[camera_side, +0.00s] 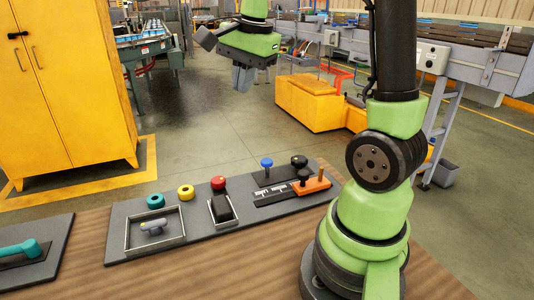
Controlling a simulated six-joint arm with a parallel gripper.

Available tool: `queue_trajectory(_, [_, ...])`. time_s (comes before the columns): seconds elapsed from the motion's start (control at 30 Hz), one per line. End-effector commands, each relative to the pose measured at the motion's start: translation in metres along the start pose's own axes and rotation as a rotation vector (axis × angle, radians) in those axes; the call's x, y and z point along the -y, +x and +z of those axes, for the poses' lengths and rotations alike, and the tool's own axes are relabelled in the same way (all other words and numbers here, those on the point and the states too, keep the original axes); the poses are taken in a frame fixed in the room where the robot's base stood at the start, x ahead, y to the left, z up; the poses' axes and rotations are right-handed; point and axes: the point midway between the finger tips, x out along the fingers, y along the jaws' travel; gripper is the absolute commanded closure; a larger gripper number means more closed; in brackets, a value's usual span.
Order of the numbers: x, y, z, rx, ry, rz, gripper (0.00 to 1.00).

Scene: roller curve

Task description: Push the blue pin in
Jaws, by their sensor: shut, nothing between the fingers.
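The blue pin (266,163) has a round blue head and stands up from a dark plate at the back of the grey panel (190,245), right of the red knob. Its head sits clearly above the plate on a short stem. My gripper (242,84) hangs well above and beyond the panel, at the top middle of the view, pointing down. Its grey fingers are together and hold nothing. It is far from the pin and touches nothing.
Close to the pin are black knobs (299,161) and an orange block (313,186) with an upright peg. A second panel with a teal handle (20,248) lies at far left.

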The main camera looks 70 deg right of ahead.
Motion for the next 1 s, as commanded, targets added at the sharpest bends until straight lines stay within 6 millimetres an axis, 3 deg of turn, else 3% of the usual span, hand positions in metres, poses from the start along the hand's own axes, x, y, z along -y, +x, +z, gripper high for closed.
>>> queue_trajectory(0.1, [0.003, 0.033, -0.049, -0.015, 0.298, 0.105, 1.0])
queue_trajectory(0.2, [-0.002, 0.056, -0.08, -0.032, 0.499, 0.168, 1.0])
queue_trajectory(0.33, [-0.009, 0.076, -0.105, -0.05, 0.666, 0.219, 1.0])
queue_trajectory(0.67, [-0.02, 0.108, -0.114, -0.057, 0.735, 0.244, 1.0])
queue_trajectory(1.0, [-0.037, 0.178, -0.111, -0.056, 0.733, 0.244, 1.0])
